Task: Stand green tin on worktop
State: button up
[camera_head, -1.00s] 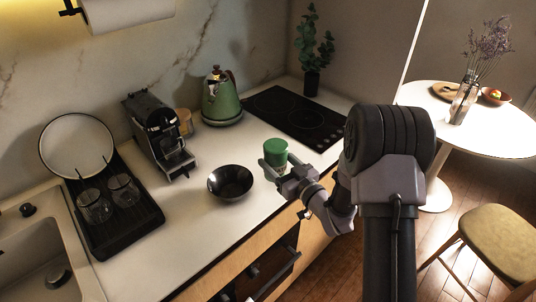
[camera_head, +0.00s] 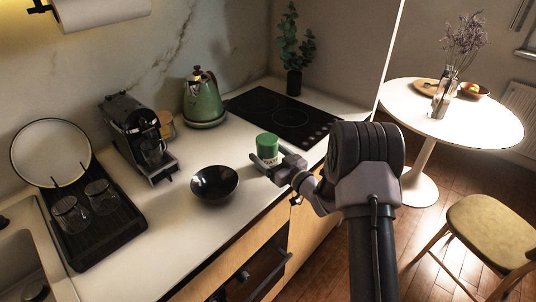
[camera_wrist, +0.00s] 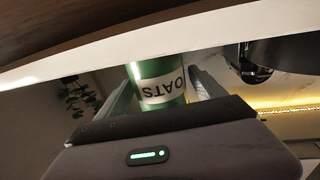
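The green tin (camera_head: 267,147) is upright at the front part of the pale worktop (camera_head: 185,235), right of the black bowl. It has a green lid and a white band. In the wrist view, which is upside down, the tin (camera_wrist: 158,80) shows its label reading OATS. My gripper (camera_head: 268,161) has one finger on each side of the tin, and the fingers appear closed on it. The gripper reaches in level from the worktop's front side. The tin's base is hidden by the gripper in the head view, so I cannot tell whether it touches the worktop.
The black bowl (camera_head: 214,184) stands left of the tin. The hob (camera_head: 285,118) lies behind it, with the green kettle (camera_head: 203,100) to the hob's left. A coffee machine (camera_head: 138,138) and a drying rack (camera_head: 98,228) stand further left. Some worktop around the tin is clear.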

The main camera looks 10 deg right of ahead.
jog(key=shift+r, duration=0.2)
jog(key=p+v, duration=0.3)
jog(key=v, duration=0.8)
jog(key=s+d+r+m+g+h, duration=0.2)
jog(key=r+m+h, duration=0.1)
jog(key=r+h, duration=0.3)
jog(key=s+d+r+m+g+h, duration=0.1)
jog(key=d+r+m+h, duration=0.15)
jog(key=r, duration=0.65)
jog(key=s+a+m+g+y, duration=0.1)
jog(key=s+a, duration=0.3)
jog(key=s, duration=0.6)
jog(key=s+a+m+g, duration=0.1)
jog(key=s+a+g, duration=0.3)
jog(key=s, duration=0.5)
jog(key=s+a+r+m+g+y, duration=0.1)
jog(key=s+a+m+g, duration=0.1)
jog(key=s+a, duration=0.4)
jog(key=s, duration=0.4)
jog(key=shift+s+y, duration=0.35)
